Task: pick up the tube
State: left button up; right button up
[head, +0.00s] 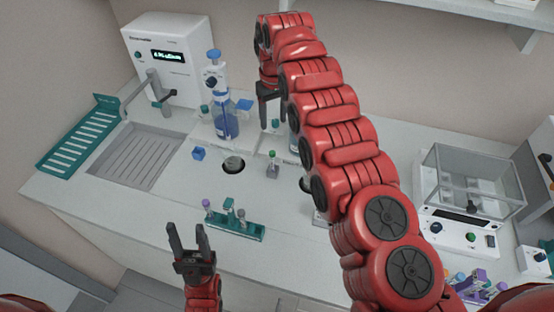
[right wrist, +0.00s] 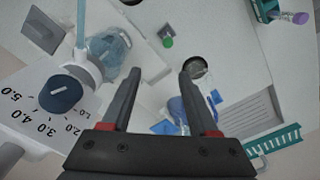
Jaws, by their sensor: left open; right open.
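Several capped tubes stand in a teal tube rack (head: 250,231) near the front of the counter. One has a purple cap (head: 207,204), and a tube with a teal-grey cap (head: 228,204) is beside it. The rack's end and a purple cap (right wrist: 301,18) show at the top right of the right wrist view. My left gripper (head: 188,232) is open and empty, pointing up in front of the rack, apart from it. My right gripper (head: 270,112) is open and points down at the back, right of the dispenser bottle. Its jaws (right wrist: 160,76) look empty in the right wrist view.
A blue dispenser bottle (head: 225,120) stands close to my right gripper, with its dial (right wrist: 60,94) very near the wrist camera. A green-capped vial (head: 272,166) and a round hole (head: 233,165) lie behind the rack. A sink (head: 140,155) is left, a glass-boxed balance (head: 465,185) right.

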jog(key=s+b, duration=0.1)
jog(key=s, duration=0.1)
jog(key=b, duration=0.7)
send_over(274, 152)
jog(key=shift+g, duration=0.3)
notch_tip(274, 152, down, 7)
jog(key=shift+w+f, duration=0.1)
jog(key=shift+p, duration=1)
notch_tip(274, 152, down, 3)
jog(key=shift+r+p, duration=0.1)
jog(key=shift+p, duration=0.5)
jog(key=shift+f, duration=0.55)
jog(key=shift+f+p, duration=0.2)
jog(key=shift+p, duration=0.15)
jog(key=shift+s+a+f+p, duration=0.1)
jog(key=shift+a+f+p, duration=0.05)
jog(key=shift+f+p, duration=0.4)
jog(key=shift+s+a+f+p, duration=0.1)
jog(key=shift+f+p, duration=0.3)
jog(key=shift+p, duration=0.15)
notch_tip(274, 152, down, 2)
jog(key=shift+f, duration=0.1)
jog(key=shift+w+f, duration=0.1)
jog(key=shift+f, duration=0.2)
grip_shut()
jog(key=shift+r, duration=0.2)
